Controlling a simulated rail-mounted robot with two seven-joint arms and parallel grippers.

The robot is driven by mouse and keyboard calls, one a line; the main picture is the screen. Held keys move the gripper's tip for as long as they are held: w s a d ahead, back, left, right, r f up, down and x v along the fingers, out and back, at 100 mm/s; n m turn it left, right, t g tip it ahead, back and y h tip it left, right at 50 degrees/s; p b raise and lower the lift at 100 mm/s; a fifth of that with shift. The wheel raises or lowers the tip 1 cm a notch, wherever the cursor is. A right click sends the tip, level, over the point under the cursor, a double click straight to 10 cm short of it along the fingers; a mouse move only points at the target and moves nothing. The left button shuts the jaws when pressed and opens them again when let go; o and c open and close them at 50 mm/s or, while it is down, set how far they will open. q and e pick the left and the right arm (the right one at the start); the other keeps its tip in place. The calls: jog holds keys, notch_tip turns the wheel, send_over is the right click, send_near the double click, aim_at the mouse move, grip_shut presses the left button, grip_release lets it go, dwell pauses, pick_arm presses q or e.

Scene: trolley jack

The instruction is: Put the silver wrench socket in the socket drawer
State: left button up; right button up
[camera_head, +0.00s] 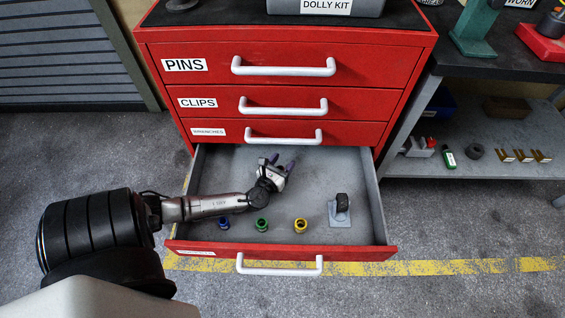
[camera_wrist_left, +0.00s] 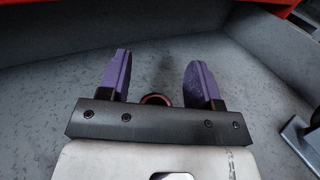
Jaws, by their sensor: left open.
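The bottom drawer (camera_head: 355,166) of the red cabinet is pulled out, its grey floor showing. My left gripper (camera_head: 280,163) is inside the drawer near its back, its purple fingers apart. In the left wrist view the open gripper (camera_wrist_left: 157,72) has a small dark ring with a reddish rim (camera_wrist_left: 155,99) between the finger bases, partly hidden by the gripper's bar. I cannot tell whether that ring is the silver wrench socket. Blue (camera_head: 223,223), green (camera_head: 262,224) and yellow (camera_head: 300,225) sockets stand in a row near the drawer's front. My right gripper is out of view.
A grey stand with a dark piece (camera_head: 341,209) sits at the drawer's right side. Shut drawers labelled PINS (camera_head: 285,67), CLIPS (camera_head: 283,107) and one more lie above. A shelf (camera_head: 480,170) with small parts stands at the right. The drawer floor beside the gripper is clear.

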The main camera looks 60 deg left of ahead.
pick_arm(q)
jog(key=shift+r+p, duration=0.35)
jog(key=shift+r, duration=0.2)
jog(key=shift+s+d+r, duration=0.15)
jog(key=shift+s+d, duration=0.05)
jog(key=shift+s, duration=0.05)
jog(key=p+v, duration=0.2)
jog(key=v, duration=0.2)
jog(key=shift+s+d, duration=0.2)
jog(key=shift+s, duration=0.15)
